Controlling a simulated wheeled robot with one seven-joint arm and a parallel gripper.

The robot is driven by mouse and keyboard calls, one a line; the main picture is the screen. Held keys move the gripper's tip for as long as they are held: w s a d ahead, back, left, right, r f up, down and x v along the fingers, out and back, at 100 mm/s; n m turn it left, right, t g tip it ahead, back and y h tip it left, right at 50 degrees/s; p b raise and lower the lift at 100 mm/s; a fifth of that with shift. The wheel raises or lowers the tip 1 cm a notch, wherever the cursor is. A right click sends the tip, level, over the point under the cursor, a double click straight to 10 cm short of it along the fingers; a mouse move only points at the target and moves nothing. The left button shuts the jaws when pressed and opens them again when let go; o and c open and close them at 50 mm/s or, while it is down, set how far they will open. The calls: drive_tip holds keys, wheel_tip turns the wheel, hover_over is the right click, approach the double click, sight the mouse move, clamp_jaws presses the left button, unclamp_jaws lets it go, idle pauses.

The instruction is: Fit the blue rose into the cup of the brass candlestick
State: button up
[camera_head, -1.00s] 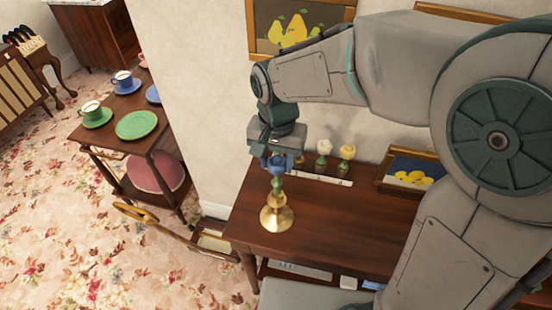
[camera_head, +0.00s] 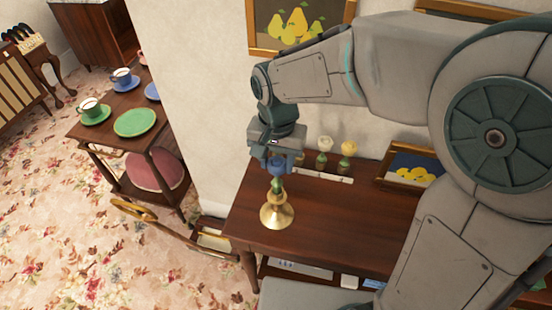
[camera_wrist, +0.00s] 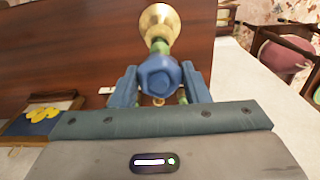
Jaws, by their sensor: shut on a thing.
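The blue rose (camera_head: 277,168) is held between the fingers of my gripper (camera_head: 277,157), head up, with its green stem (camera_head: 277,185) pointing down. The brass candlestick (camera_head: 277,215) stands upright on the dark wooden table, directly below the rose. In the wrist view the blue rose (camera_wrist: 158,76) sits between the two fingers, and the candlestick's round brass base (camera_wrist: 158,20) shows beyond it. The stem lines up with the candlestick in both views. The candlestick's cup is mostly hidden by the rose and stem, so I cannot tell how far the stem is inside it.
Other roses stand in a white holder (camera_head: 325,176) behind, a pale one (camera_head: 324,144) and a yellow one (camera_head: 348,147) among them. A framed picture (camera_head: 410,172) leans at the table's right. The wooden tabletop (camera_head: 330,225) is clear right of the candlestick. A tea trolley stands left.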

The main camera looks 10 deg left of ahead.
drive_tip(key=shift+f+b, duration=0.7)
drive_tip(key=shift+f, duration=0.2)
drive_tip(key=o, duration=0.9)
drive_tip(key=shift+r, duration=0.15)
wheel_tip(320, 180, up, 14)
drive_tip(key=shift+f, duration=0.15)
